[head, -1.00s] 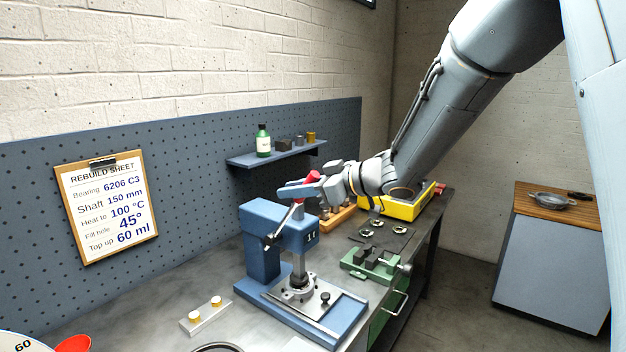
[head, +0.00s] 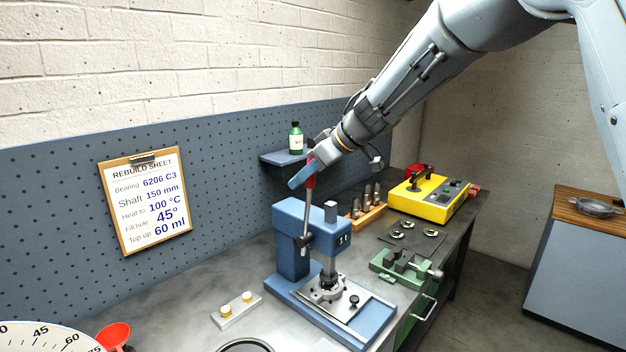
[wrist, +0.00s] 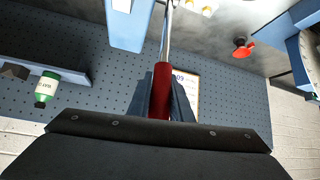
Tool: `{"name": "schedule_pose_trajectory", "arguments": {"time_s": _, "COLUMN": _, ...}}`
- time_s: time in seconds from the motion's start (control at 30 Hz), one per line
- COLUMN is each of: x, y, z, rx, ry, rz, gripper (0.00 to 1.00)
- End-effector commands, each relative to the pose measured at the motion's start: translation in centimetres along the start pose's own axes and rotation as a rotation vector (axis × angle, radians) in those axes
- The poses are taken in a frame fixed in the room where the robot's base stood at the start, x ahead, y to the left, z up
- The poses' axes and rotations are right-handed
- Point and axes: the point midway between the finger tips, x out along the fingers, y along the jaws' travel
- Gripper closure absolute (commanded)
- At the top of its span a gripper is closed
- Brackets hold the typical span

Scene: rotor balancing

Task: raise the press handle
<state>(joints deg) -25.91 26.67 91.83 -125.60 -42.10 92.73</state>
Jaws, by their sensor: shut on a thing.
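The blue press (head: 292,240) stands on the bench with its ram over a bearing housing (head: 327,287) on its base. Its handle (head: 308,208) is a metal rod that rises steeply from the pivot at the press's side, with a red grip at its top. My gripper (head: 305,173) is shut on the red grip, above the press head. In the wrist view the red grip (wrist: 161,88) sits between the fingers, and the rod runs away from it towards the press. The fingers hide part of the grip in the head view.
A shelf (head: 285,158) with a green bottle (head: 295,138) is on the pegboard close behind my gripper. A yellow box (head: 432,198), a wooden rack (head: 368,214) and a green vise (head: 402,266) stand right of the press. A funnel (head: 114,335) is at front left.

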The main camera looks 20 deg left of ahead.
Motion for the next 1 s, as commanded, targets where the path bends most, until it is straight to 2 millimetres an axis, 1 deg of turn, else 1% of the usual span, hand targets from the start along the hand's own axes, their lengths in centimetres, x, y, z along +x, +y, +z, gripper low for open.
{"name": "schedule_pose_trajectory", "arguments": {"time_s": 0.13, "x": 0.31, "y": -0.07, "z": -0.33, "rx": 0.0, "ry": -0.015, "rz": -0.004, "gripper": 1.0}}
{"name": "schedule_pose_trajectory", "arguments": {"time_s": 0.53, "x": 0.33, "y": -0.05, "z": -0.55, "rx": 0.002, "ry": -0.016, "rz": -0.004, "gripper": 1.0}}
{"name": "schedule_pose_trajectory", "arguments": {"time_s": 0.57, "x": 0.33, "y": -0.05, "z": -0.56, "rx": 0.002, "ry": -0.016, "rz": -0.003, "gripper": 0.8}}
{"name": "schedule_pose_trajectory", "arguments": {"time_s": 0.6, "x": 0.32, "y": -0.04, "z": -0.56, "rx": 0.002, "ry": -0.016, "rz": -0.003, "gripper": 0.73}}
{"name": "schedule_pose_trajectory", "arguments": {"time_s": 0.67, "x": 0.33, "y": -0.05, "z": -0.52, "rx": 0.002, "ry": -0.017, "rz": -0.004, "gripper": 0.63}}
{"name": "schedule_pose_trajectory", "arguments": {"time_s": 0.9, "x": 0.33, "y": -0.07, "z": -0.4, "rx": 0.002, "ry": -0.018, "rz": -0.005, "gripper": 0.63}}
{"name": "schedule_pose_trajectory", "arguments": {"time_s": 1.0, "x": 0.04, "y": -0.05, "z": -0.39, "rx": 0.001, "ry": -0.018, "rz": -0.005, "gripper": 0.63}}
